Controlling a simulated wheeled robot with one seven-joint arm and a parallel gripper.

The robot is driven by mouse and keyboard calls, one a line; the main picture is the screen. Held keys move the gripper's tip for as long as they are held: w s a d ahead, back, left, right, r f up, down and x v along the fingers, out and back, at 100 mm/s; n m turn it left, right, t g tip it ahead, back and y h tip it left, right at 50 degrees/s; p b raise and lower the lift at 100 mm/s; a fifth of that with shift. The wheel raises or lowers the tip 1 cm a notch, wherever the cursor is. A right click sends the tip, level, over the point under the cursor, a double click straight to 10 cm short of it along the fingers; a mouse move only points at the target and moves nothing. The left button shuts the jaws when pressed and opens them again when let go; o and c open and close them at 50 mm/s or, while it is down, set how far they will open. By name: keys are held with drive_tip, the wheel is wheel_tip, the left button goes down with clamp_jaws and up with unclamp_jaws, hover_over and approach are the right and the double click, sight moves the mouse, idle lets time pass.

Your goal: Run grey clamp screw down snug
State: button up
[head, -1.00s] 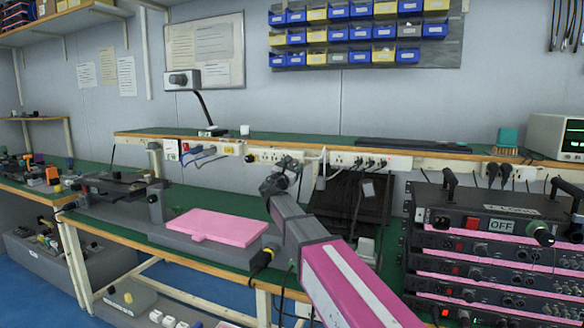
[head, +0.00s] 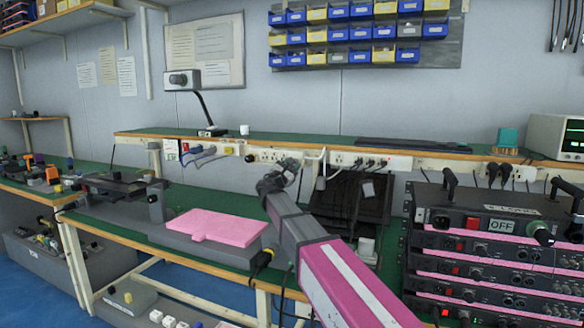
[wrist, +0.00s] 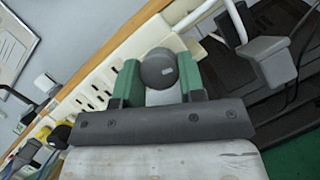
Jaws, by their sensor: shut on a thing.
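In the wrist view, the round dark grey knob of a clamp screw (wrist: 158,68) sits between the two green finger pads of my gripper (wrist: 158,78). The pads touch its sides, one left and one right. The lower part of the screw, and whatever it threads into, is hidden behind the knob and the gripper's grey crossbar. In the head view, my gripper (head: 276,178) is at the far end of my arm, in front of the bench's outlet strip. It is too small there to show the screw clearly.
A white outlet strip (wrist: 90,95) runs behind the gripper, with a cable and a grey plug block (wrist: 270,60) at right. A transceiver stack (head: 500,245) stands at right. A lamp (head: 205,110) stands on the shelf.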

drive_tip(key=shift+s+d+r+m+g+y, duration=0.15)
drive_tip(key=shift+m+g+y, duration=1.05)
drive_tip(key=shift+m, duration=4.55)
drive_tip(key=shift+s+d+m+g+y, duration=0.15)
drive_tip(key=shift+m+y, duration=2.2)
drive_tip(key=shift+m, duration=3.45)
drive_tip(key=shift+s+r+m+g+y, duration=0.1)
drive_tip(key=shift+m+g+y, duration=1.1)
drive_tip(key=shift+m, duration=4.55)
drive_tip(key=shift+t+y, duration=0.55)
drive_tip(key=shift+t, duration=0.1)
drive_tip(key=o, duration=0.9)
drive_tip(key=shift+o, duration=0.2)
drive_tip(key=shift+w+r, duration=0.1)
